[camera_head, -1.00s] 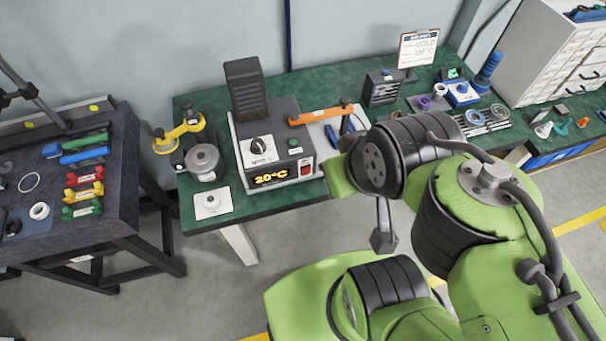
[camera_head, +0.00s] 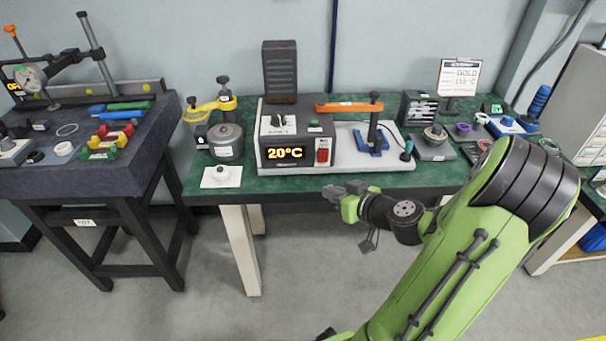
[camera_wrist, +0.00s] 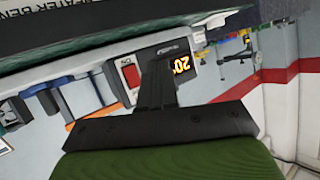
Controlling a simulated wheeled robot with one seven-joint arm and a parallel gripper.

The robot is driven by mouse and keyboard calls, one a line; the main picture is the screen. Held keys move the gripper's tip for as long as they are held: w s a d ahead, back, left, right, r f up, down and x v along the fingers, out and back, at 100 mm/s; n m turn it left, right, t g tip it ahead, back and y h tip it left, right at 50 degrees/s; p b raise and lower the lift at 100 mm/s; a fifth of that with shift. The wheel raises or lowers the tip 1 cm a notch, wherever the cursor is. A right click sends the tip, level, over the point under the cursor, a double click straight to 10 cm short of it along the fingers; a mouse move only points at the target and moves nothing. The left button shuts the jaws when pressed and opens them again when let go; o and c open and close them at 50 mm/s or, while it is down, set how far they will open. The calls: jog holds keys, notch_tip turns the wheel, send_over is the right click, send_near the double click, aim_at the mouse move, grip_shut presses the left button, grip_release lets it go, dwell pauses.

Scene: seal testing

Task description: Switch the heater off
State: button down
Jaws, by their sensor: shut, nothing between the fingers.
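The heater (camera_head: 290,145) is a dark box on a white base on the green bench, with an amber display (camera_head: 285,153) reading 20°C. A red rocker switch (camera_head: 322,152) sits on its front face, right of the display. The switch (camera_wrist: 130,75) and part of the display (camera_wrist: 181,65) also show in the wrist view, which is turned over. My gripper (camera_head: 335,191) is shut and empty, in front of the bench's front edge, below and a little right of the switch and apart from it. In the wrist view my gripper (camera_wrist: 158,70) points toward the heater front, its fingers together.
An orange-handled lever press (camera_head: 350,107) stands right of the heater box. A grey pot (camera_head: 226,141) with a yellow clamp and a white pad (camera_head: 221,177) are to the left. A sign (camera_head: 459,77) and small parts stand farther right. The floor before the bench is clear.

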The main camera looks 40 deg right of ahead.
jog(key=shift+w+d+r, duration=0.1)
jog(key=shift+w+d, duration=0.05)
jog(key=p, duration=0.4)
send_near(319, 157)
jog(key=w+a+f, duration=0.2)
jog(key=w+f, duration=0.1)
jog(key=shift+w+d+r, duration=0.25)
jog(key=shift+w+d, duration=0.25)
jog(key=shift+w, duration=0.1)
dwell(1.3)
jog(key=shift+w+d, duration=0.25)
jog(key=shift+w, duration=0.05)
jog(key=shift+w+d+r, duration=0.1)
jog(key=shift+w+d, duration=0.1)
jog(key=shift+w, duration=0.05)
dwell(0.6)
jog(key=shift+s+a+b, duration=0.45)
jog(key=shift+s+b, duration=0.1)
jog(key=shift+s, duration=0.05)
